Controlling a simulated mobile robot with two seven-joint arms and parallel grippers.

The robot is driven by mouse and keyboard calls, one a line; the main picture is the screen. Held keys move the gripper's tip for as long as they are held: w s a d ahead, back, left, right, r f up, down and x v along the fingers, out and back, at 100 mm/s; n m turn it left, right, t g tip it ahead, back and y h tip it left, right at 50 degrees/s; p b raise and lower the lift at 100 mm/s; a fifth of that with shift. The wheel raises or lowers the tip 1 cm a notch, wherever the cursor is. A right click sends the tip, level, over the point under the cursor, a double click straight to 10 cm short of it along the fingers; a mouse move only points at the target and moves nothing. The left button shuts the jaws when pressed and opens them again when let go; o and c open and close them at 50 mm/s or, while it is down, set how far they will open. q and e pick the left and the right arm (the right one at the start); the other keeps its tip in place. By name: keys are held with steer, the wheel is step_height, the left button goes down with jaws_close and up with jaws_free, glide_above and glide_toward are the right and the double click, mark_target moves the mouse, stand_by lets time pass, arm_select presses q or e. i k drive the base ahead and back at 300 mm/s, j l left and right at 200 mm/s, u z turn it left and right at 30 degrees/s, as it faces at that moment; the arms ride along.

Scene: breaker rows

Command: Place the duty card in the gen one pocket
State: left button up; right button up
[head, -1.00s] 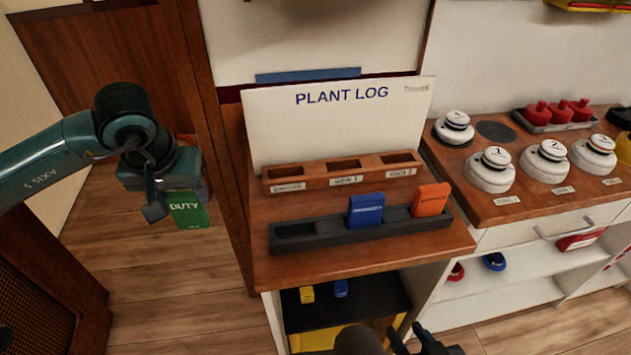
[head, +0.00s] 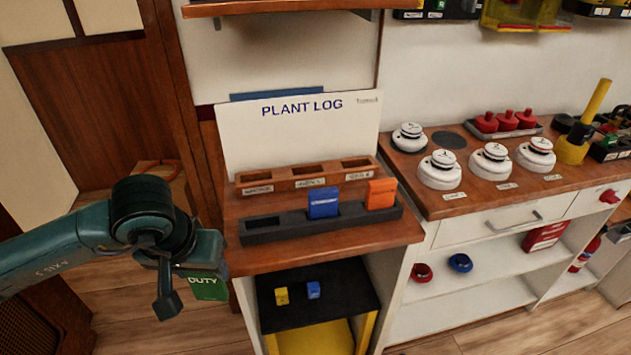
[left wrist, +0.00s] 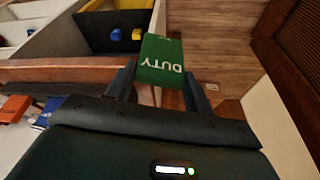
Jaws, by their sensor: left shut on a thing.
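The green duty card (head: 207,284) is held by my left gripper (head: 190,276), left of the plant log desk and apart from it. In the left wrist view the card (left wrist: 160,60) sits between the two fingers of the gripper (left wrist: 158,85), its white word DUTY readable. The wooden three-pocket rack (head: 306,174) stands below the PLANT LOG board; its pockets look empty and their small labels are too blurred to read surely. My right gripper is not in view.
A dark tray (head: 263,229) in front of the rack holds a blue card (head: 323,203) and an orange card (head: 381,194); its left slot is empty. The PLANT LOG board (head: 300,134) stands behind the rack.

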mark_target(308, 179)
steer(key=l+u, duration=0.2)
steer(key=l, duration=0.7)
steer(key=i+l+u, duration=0.1)
steer(key=l, duration=0.3)
steer(key=i+l+u, duration=0.1)
steer(key=l, duration=0.3)
